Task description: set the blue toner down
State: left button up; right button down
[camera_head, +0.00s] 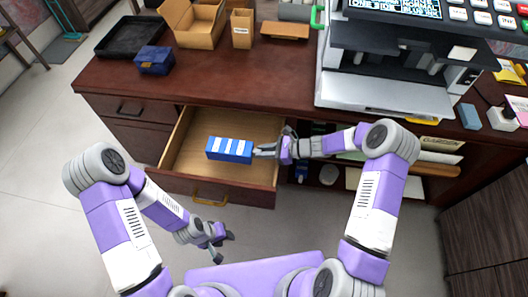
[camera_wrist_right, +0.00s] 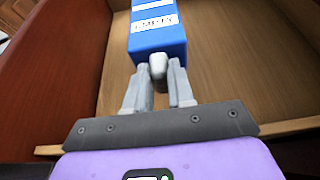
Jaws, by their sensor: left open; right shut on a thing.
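The blue toner (camera_head: 228,150) is a blue box with white label bands. It is over or in the open wooden drawer (camera_head: 186,160); I cannot tell whether it touches the drawer floor. My right gripper (camera_head: 264,151) is shut on its right end. In the right wrist view the toner (camera_wrist_right: 158,30) extends away from the fingertips (camera_wrist_right: 158,72), with bare drawer floor around it. My left gripper (camera_head: 222,246) is open and empty, in front of and below the drawer.
A dark blue box (camera_head: 155,60), a black tray (camera_head: 130,36) and an open cardboard box (camera_head: 192,25) stand on the desk top. A large printer (camera_head: 400,80) stands at the right. The drawer's left part is clear, and its front panel (camera_head: 235,191) bounds it.

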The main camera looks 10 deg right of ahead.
jog(key=shift+f+b, duration=0.4)
jog(key=shift+f, duration=0.2)
jog(key=c, duration=1)
grip_release()
jog(key=shift+o, duration=0.2)
jog(key=r+p+v, duration=0.1)
jog(key=p+v, duration=0.3)
jog(key=v, duration=0.8)
jog(key=shift+r, duration=0.1)
